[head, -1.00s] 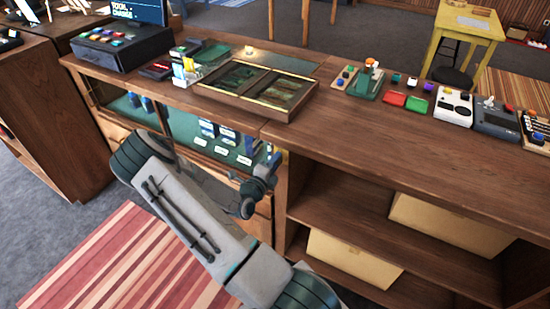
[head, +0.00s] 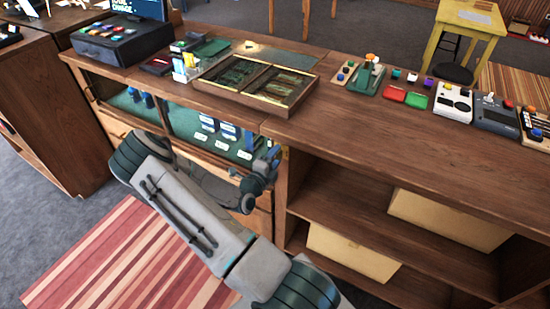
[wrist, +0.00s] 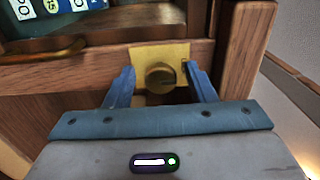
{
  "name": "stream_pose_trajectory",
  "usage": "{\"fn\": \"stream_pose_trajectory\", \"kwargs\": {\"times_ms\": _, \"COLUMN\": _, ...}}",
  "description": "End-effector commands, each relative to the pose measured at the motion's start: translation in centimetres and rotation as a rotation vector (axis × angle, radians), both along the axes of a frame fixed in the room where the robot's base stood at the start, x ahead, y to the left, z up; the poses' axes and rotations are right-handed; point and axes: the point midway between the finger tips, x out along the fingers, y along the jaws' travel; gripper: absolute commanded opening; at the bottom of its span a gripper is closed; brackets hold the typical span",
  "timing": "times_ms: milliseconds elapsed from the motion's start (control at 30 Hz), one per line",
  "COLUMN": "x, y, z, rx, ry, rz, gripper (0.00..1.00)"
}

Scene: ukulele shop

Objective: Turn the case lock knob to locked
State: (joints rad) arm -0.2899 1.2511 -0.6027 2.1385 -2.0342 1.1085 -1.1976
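The case lock knob (wrist: 160,77) is a round brass knob on a square brass plate (wrist: 176,53), set in the wooden frame of the display case. In the wrist view my gripper (wrist: 162,80) is open, with its two blue fingers on either side of the knob and gaps left and right. I cannot tell how deep the fingers reach around it. In the head view my gripper (head: 274,160) is at the right end of the glass-fronted case (head: 205,140), and it hides most of the lock.
A brass handle (wrist: 42,52) lies left of the lock in the wrist view. The counter (head: 350,125) above carries a wooden framed tray (head: 232,97), a pedal and small boxes. Open shelves with cardboard boxes (head: 352,252) are to the right.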

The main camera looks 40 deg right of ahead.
Motion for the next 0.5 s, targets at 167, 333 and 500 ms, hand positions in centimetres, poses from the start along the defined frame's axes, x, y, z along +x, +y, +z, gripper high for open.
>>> {"fn": "stream_pose_trajectory", "kwargs": {"times_ms": 167, "x": 0.0, "y": 0.1, "z": 0.0, "rx": 0.0, "ry": -0.001, "rz": 0.0, "gripper": 0.5}}
{"fn": "stream_pose_trajectory", "kwargs": {"times_ms": 333, "x": -0.6, "y": 1.8, "z": -0.1, "rx": 0.001, "ry": -0.001, "rz": 0.002, "gripper": 0.5}}
{"fn": "stream_pose_trajectory", "kwargs": {"times_ms": 500, "x": -2.0, "y": 5.3, "z": -0.2, "rx": 0.001, "ry": 0.0, "rz": 0.005, "gripper": 0.5}}
